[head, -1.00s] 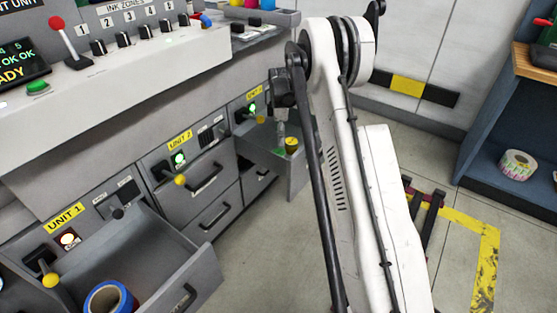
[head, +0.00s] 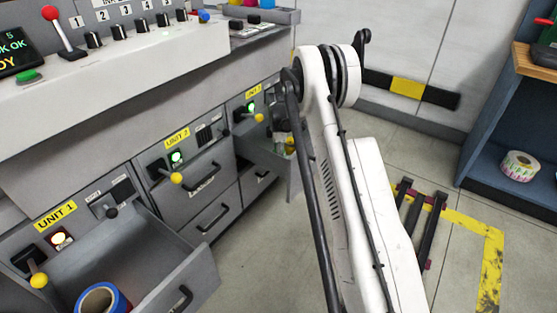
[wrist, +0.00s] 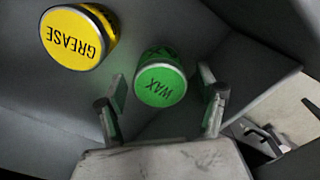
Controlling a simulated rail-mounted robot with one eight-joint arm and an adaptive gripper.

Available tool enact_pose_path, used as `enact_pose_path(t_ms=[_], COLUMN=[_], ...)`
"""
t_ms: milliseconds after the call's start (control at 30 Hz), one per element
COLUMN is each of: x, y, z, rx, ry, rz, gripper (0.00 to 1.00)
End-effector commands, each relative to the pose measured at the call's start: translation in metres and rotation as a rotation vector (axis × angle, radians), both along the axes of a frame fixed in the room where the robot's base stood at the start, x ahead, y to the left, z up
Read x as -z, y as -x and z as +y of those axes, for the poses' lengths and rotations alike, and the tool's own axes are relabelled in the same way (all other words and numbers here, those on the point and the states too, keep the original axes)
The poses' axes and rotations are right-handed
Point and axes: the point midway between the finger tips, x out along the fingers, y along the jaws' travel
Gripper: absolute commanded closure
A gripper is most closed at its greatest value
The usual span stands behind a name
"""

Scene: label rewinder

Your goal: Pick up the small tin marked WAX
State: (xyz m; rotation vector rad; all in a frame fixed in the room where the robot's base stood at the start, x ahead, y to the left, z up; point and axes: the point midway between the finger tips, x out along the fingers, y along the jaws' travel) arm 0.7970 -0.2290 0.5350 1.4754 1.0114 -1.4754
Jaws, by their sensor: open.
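The small tin marked WAX (wrist: 160,82) has a green lid and stands in a grey open drawer in the wrist view. A larger-looking yellow tin marked GREASE (wrist: 78,38) stands to its upper left, apart from it. My gripper (wrist: 163,104) is open, with one finger on each side of the WAX tin in the picture; I cannot tell whether they touch it. In the head view, the far open drawer (head: 262,152) is partly behind my arm. My fingertips and the WAX lettering cannot be made out there.
Drawer walls (wrist: 262,92) stand close to my gripper. In the head view, a nearer open drawer (head: 190,275) holds a blue-rimmed tape roll (head: 102,298). Yellow-knobbed levers (head: 176,178) stick out from the cabinet front.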

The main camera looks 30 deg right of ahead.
Motion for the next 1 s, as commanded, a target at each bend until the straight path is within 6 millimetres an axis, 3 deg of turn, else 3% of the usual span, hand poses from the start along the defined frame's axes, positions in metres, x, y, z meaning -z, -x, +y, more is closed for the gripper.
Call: enact_pose_path(t_ms=[67,467,767,1000], x=[-0.001,-0.001,-0.006,-0.045], y=[0.0,0.0,0.0,0.0], z=[0.0,0.0,0.0,0.0], rx=[0.0,0.0,0.0,0.0], ry=[0.0,0.0,0.0,0.0], rz=[0.0,0.0,0.0,0.0], gripper=[0.31,0.84,0.84,0.84])
